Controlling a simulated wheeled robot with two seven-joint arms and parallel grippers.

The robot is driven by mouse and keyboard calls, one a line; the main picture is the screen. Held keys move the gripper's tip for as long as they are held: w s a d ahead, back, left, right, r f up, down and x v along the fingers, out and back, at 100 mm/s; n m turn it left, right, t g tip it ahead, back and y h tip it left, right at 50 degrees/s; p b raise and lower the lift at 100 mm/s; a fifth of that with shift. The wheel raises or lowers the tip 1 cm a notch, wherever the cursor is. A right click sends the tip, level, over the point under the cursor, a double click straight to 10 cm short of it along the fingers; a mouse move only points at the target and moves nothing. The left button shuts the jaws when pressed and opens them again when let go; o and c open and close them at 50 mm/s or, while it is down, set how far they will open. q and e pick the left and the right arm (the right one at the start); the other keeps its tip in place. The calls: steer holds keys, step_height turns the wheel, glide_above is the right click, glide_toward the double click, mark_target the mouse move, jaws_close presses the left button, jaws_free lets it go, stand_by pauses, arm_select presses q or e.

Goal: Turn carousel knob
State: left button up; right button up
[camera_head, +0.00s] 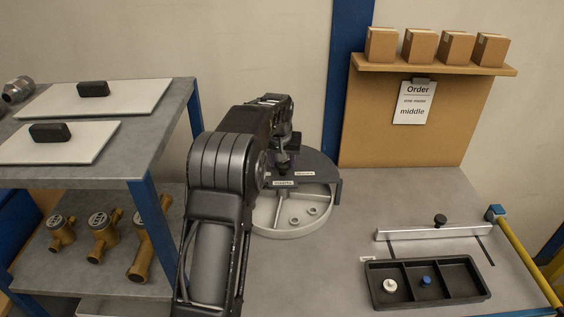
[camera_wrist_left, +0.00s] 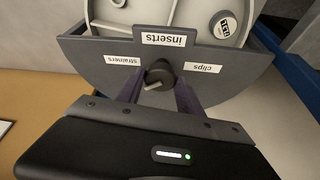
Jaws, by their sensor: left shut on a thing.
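The carousel is a round pale tray (camera_head: 262,228) with a dark grey cover (camera_head: 318,170) over its back part. Its dark knob (camera_wrist_left: 158,74) stands at the cover's middle, among labels reading "strainers", "inserts" and "clips", upside down in the left wrist view. My left gripper (camera_wrist_left: 158,88) is shut on the knob, one finger on each side. In the head view the left gripper (camera_head: 283,160) is above the cover, and my arm hides the carousel's left side. Small round parts (camera_head: 303,216) lie in the open front section. My right gripper is not in view.
A shelf rack (camera_head: 160,165) with brass meter bodies (camera_head: 103,235) stands close at the left. An order sheet (camera_head: 414,102) reads "middle".

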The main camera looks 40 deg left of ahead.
arm_select(q)
steer(key=n, duration=0.2)
steer(key=n+g+y, duration=0.1)
steer(key=n, duration=0.1)
steer(key=shift+w+d+r+n, duration=0.1)
steer(key=shift+w+d+n, duration=0.05)
steer(key=shift+n, duration=0.15)
steer(key=n+g+y+p, duration=0.1)
steer(key=n, duration=0.2)
steer(key=shift+n, duration=0.3)
steer(key=shift+w+n+g+p, duration=0.1)
steer(key=shift+n+g+p, duration=0.35)
steer(key=shift+n, duration=0.85)
steer(key=shift+g, duration=0.25)
steer(key=o, duration=1.3)
steer(key=shift+o, duration=0.2)
steer(key=shift+d+r+b, duration=0.15)
steer(key=shift+r+b, duration=0.15)
steer(key=shift+b, duration=0.05)
steer(key=b+v, duration=0.1)
steer(key=v, duration=0.6)
